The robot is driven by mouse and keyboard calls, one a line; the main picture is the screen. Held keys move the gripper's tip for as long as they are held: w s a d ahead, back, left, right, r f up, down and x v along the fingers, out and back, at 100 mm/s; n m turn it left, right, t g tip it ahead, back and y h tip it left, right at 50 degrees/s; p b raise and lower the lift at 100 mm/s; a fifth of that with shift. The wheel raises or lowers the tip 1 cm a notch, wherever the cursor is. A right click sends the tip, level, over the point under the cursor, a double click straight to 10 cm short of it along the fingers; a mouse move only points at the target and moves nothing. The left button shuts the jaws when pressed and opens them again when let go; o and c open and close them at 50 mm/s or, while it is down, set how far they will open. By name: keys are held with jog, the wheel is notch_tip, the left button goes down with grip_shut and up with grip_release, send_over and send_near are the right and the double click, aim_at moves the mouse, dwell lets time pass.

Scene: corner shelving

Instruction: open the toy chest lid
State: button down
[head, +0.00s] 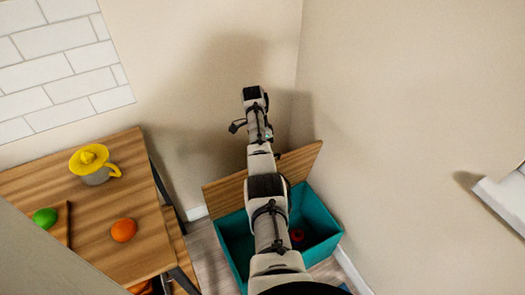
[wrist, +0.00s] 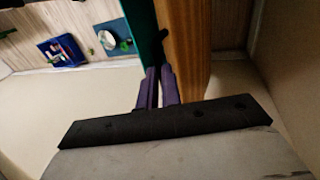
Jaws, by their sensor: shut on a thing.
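The toy chest (head: 316,218) is a teal box on the floor in the corner, and its inside shows in the head view. Its wooden lid (head: 226,194) is raised and stands tilted up along the back side. My arm crosses in front of the chest and hides part of both. In the wrist view, the purple fingers of my gripper (wrist: 158,88) are close together at the edge of the wooden lid (wrist: 190,40), with a teal surface (wrist: 142,28) beside it. My gripper is shut on the lid; the exact contact is hard to see. My fingertips are hidden in the head view.
A wooden table (head: 95,205) stands left of the chest, with a yellow-topped juicer (head: 92,163), a green fruit (head: 45,217) and an orange (head: 123,230). A red object (head: 297,235) lies in the chest. Walls close in behind and right. The wrist view shows a blue bin (wrist: 62,52).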

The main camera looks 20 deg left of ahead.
jog(key=c, duration=1.5)
grip_release()
jog(key=x, duration=0.2)
jog(key=shift+s+a+f, duration=0.1)
jog(key=shift+s+f, duration=0.05)
jog(key=shift+f, duration=0.25)
jog(key=p+v, duration=0.2)
jog(key=v, duration=1.3)
jog(key=shift+r, duration=0.15)
